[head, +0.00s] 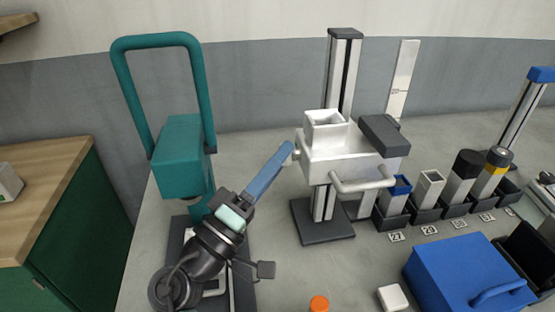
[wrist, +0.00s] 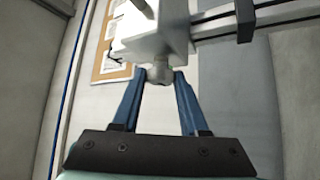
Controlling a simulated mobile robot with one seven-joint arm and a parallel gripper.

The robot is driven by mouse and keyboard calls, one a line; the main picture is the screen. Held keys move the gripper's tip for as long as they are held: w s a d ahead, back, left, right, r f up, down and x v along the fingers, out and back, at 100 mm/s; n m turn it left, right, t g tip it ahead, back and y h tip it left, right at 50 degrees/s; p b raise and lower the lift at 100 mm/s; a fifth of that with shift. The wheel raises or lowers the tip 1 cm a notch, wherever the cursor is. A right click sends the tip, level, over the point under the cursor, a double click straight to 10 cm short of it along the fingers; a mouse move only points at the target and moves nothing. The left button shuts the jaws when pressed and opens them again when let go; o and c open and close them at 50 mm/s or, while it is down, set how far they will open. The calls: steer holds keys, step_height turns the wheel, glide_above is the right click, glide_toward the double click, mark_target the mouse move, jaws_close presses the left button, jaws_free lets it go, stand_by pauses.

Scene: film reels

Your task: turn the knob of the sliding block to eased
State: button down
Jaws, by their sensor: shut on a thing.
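The sliding block (head: 335,158) is a white body on a dark upright post, with an open square socket on top and a light handle at its front. Its small knob (head: 296,154) sticks out of the left side. In the wrist view the sliding block (wrist: 155,45) is above, and the pale knob (wrist: 159,75) points down from it. My gripper (head: 290,150) reaches up from the lower left with blue fingers at the knob. In the wrist view my gripper (wrist: 158,78) has its fingertips on either side of the knob. Any marking for eased is not readable.
A teal press-like frame (head: 180,155) stands left of my arm. Several holders with square tubes (head: 428,185) stand right, behind numbered labels. A blue box (head: 465,275), a white cube (head: 392,297) and an orange cap (head: 319,303) are in front.

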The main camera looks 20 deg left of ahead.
steer(key=shift+r+p, duration=0.15)
steer(key=shift+p, duration=0.2)
steer(key=shift+w+a+r+n+g+y+p, duration=0.2)
steer(key=shift+n+g+p, duration=1.8)
steer(key=shift+p, duration=4)
steer(key=shift+s+d+r+n+g+y+p, duration=0.2)
steer(key=shift+n+g+p, duration=1.8)
steer(key=shift+p, duration=3.95)
steer(key=shift+w+a+r+n+g+y+p, duration=0.2)
steer(key=shift+n+g+p, duration=1.8)
steer(key=shift+p, duration=4)
steer(key=shift+s+d, duration=0.1)
steer(key=shift+c, duration=2.2)
jaws_free()
